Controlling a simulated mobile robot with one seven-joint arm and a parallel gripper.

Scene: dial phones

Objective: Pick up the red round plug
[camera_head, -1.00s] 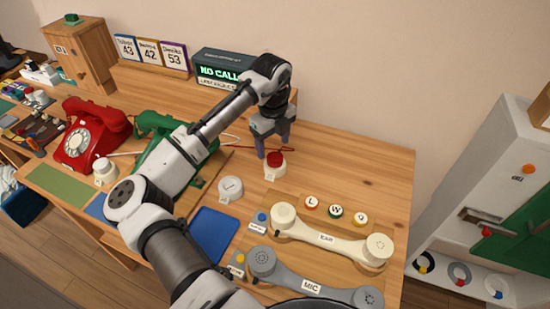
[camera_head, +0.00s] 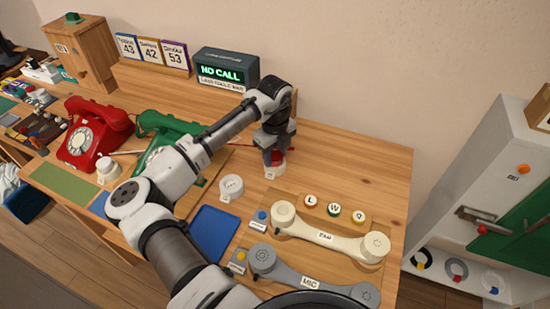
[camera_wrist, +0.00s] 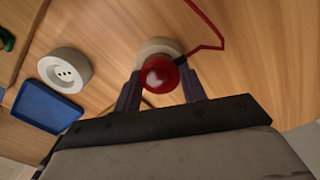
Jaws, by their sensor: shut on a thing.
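The red round plug (camera_wrist: 160,75) sits between my gripper's two fingers (camera_wrist: 161,92) in the wrist view, with a red cord running from it. Just beneath it is a round white socket (camera_wrist: 155,48), partly hidden by the plug. In the head view my gripper (camera_head: 273,157) is low over this white socket (camera_head: 275,171), shut on the plug. The plug itself is mostly hidden by the fingers there. I cannot tell whether the plug is still seated in the socket or lifted clear.
An empty white socket (camera_head: 231,187) stands close by, left of the gripper, near a blue tray (camera_head: 213,232). A red phone (camera_head: 92,135) and green phone (camera_head: 165,130) stand left. A cream handset (camera_head: 325,236) and grey handset (camera_head: 310,282) lie in front.

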